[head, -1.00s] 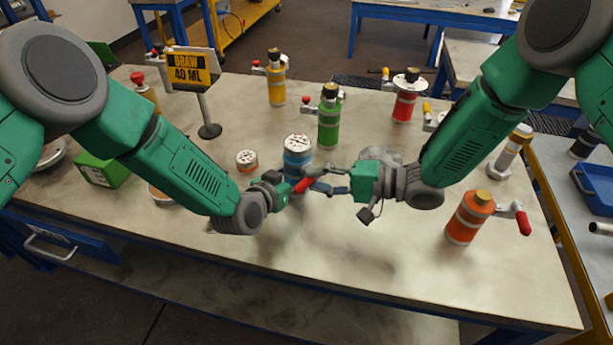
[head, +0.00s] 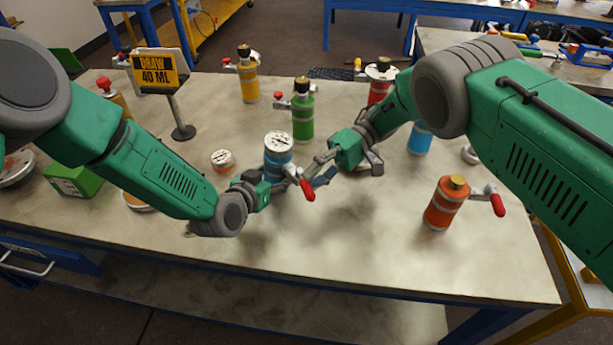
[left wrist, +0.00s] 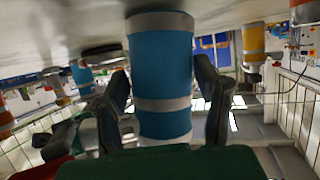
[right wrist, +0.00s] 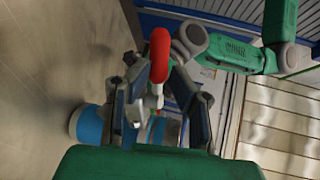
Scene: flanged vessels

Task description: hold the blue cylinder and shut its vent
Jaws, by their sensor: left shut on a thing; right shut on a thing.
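The blue cylinder (head: 277,160) stands upright on the table, with a white perforated top and grey bands. My left gripper (head: 268,187) is shut on its body; in the left wrist view the fingers (left wrist: 160,105) lie on both sides of the blue cylinder (left wrist: 160,65). Its vent lever has a red handle (head: 307,189) on the side towards the front right. My right gripper (head: 318,168) is shut on the lever. In the right wrist view the red handle (right wrist: 160,55) stands up between the fingers (right wrist: 160,100), which hide the lever's joint and part of the cylinder (right wrist: 88,122).
An orange vessel (head: 445,205) with a red-handled lever stands at right. Green (head: 303,115), yellow (head: 248,80) and red (head: 378,88) vessels stand behind. A low round gauge (head: 222,160) and a "DRAW 40 ML" sign (head: 158,70) are at left. The front of the table is clear.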

